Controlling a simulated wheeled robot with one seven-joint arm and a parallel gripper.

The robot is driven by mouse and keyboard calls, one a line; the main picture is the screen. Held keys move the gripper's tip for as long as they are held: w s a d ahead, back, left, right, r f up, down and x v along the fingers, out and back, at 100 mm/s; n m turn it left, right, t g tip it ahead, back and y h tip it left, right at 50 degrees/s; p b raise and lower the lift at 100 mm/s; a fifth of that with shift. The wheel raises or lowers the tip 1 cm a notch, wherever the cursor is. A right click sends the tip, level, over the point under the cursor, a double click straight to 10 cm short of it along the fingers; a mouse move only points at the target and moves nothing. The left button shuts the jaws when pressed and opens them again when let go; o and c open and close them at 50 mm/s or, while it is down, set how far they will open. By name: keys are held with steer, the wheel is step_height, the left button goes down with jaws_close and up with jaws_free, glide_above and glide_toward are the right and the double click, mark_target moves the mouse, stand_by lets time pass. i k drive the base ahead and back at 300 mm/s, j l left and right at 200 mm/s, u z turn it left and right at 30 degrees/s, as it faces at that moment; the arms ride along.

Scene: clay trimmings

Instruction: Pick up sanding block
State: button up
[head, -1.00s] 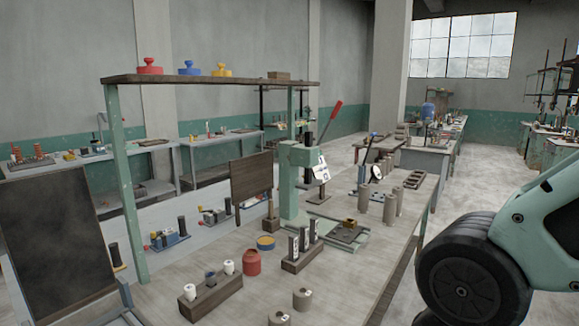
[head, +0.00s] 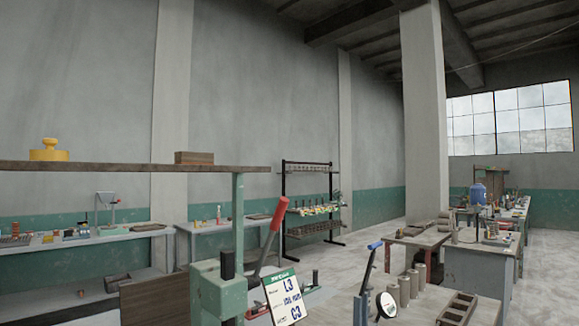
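A small brown rectangular block (head: 194,157) sits on the dark wooden overhead shelf (head: 120,167), near its right end. It may be the sanding block, but its material is too small to tell. My gripper is not in view, so I cannot see whether it holds anything.
A yellow knobbed weight (head: 48,151) stands left of the block on the shelf. A green post (head: 238,215) holds the shelf. Below are a red-handled press (head: 268,238), a sign (head: 284,298), a blue-handled lever (head: 367,275) and grey cylinders (head: 405,290). Floor shows behind, right of centre.

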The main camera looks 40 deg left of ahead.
mark_target(180, 157)
steer(key=i+l+u, duration=0.1)
steer(key=i, duration=1)
steer(key=i+u, duration=0.2)
steer(key=u, duration=0.2)
steer(key=i+l+u, duration=0.1)
steer(key=i+u, duration=0.15)
steer(key=u, duration=0.15)
steer(key=i+l+u, duration=0.15)
steer(key=u, duration=0.25)
